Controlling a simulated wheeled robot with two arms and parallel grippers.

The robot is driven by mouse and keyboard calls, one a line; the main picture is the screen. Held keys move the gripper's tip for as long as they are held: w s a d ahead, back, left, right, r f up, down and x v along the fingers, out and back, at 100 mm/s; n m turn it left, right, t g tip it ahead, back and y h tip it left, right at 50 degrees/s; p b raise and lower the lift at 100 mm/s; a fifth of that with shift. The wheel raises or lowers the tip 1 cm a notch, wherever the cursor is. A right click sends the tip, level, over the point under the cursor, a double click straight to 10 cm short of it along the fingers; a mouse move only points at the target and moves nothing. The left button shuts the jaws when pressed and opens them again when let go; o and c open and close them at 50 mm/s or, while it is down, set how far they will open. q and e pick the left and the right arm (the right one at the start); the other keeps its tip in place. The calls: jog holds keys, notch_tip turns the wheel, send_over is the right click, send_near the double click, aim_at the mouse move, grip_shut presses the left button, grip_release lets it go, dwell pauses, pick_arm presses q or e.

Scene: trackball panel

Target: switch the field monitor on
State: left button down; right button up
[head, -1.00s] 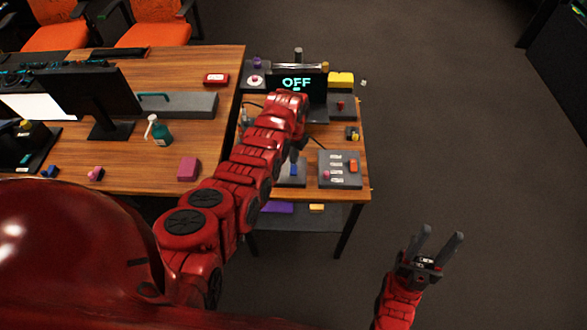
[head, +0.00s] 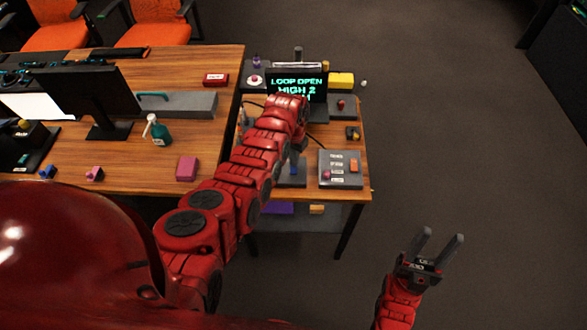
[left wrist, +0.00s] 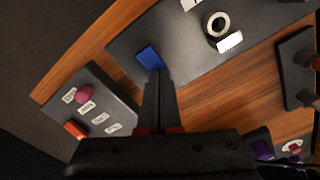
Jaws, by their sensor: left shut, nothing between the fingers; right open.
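The field monitor (head: 297,86) at the back of the small side table shows green text reading "LOOP OPEN HIGH 2"; its lowest line is partly hidden by my left arm. My left gripper (head: 296,160) is shut and empty over the dark panel (head: 291,181). In the left wrist view, its closed fingertips (left wrist: 157,72) overlap the edge of a blue rocker or key (left wrist: 150,57) on that panel; I cannot tell whether they touch it. My right gripper (head: 440,248) is open and empty, out over the floor.
A grey panel (head: 340,178) with a pink knob, an orange block and white labels lies right of my left gripper. The big desk (head: 190,130) stands left; the floor at right is clear.

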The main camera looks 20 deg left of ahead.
pick_arm(q)
jog(key=shift+r, duration=0.1)
notch_tip(320, 180, up, 5)
jog(key=p, duration=0.3)
jog(key=shift+p, duration=0.35)
jog(key=shift+r+p, duration=0.4)
jog(key=shift+r, duration=0.45)
